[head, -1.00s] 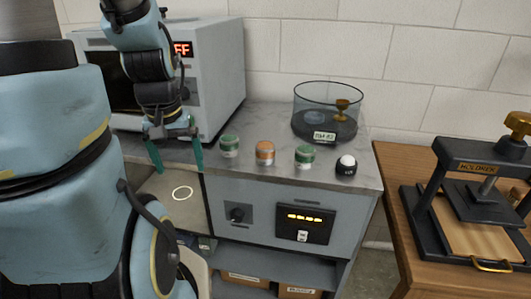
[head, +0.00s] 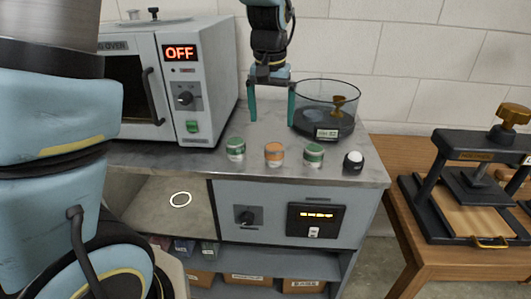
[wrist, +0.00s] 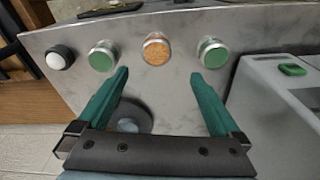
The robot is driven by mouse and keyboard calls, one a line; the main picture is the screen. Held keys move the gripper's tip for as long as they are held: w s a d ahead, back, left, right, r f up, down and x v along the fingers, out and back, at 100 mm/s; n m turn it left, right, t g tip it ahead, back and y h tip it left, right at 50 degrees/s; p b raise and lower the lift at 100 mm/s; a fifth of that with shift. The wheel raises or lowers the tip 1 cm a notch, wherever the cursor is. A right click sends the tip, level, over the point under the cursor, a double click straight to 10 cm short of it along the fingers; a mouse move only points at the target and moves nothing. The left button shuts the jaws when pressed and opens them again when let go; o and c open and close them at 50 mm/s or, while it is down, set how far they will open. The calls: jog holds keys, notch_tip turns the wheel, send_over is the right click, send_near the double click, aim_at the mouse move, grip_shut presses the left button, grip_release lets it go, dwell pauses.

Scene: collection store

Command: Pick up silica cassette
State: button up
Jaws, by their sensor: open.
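Several small round canisters stand in a row along the front of the grey counter. From left to right in the head view they are a green-topped one (head: 235,149), an orange one (head: 274,154) and another green-topped one (head: 313,155). I cannot tell by any label which is the silica cassette. My gripper (head: 272,105) is open and empty, pointing down behind the row. In the wrist view, the orange canister (wrist: 156,51) lies ahead, between the lines of my gripper's fingers (wrist: 160,76). The green-topped canisters (wrist: 103,55) (wrist: 212,52) are to either side, clear of the fingers.
A black knob-like piece with a white dome (head: 353,162) ends the row at the right. A glass jar (head: 325,110) stands close right of my gripper. An oven (head: 168,80) reading OFF is at the left. A press (head: 480,185) stands on the wooden table.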

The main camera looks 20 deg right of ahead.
aim_at(274, 146)
jog(key=f, duration=0.3)
jog(key=f+p, duration=0.1)
jog(key=f, duration=0.1)
jog(key=shift+w+d+f, duration=0.1)
jog(key=shift+w+d, duration=0.1)
jog(key=shift+d, duration=0.05)
jog(key=shift+d+f+p, duration=0.15)
jog(key=shift+f+p, duration=0.35)
jog(key=shift+f, duration=0.85)
jog(key=shift+d+f+p, duration=0.15)
jog(key=shift+f+p, duration=0.35)
jog(key=shift+f, duration=0.8)
jog(key=c, duration=1.5)
jog(key=shift+r, duration=0.1)
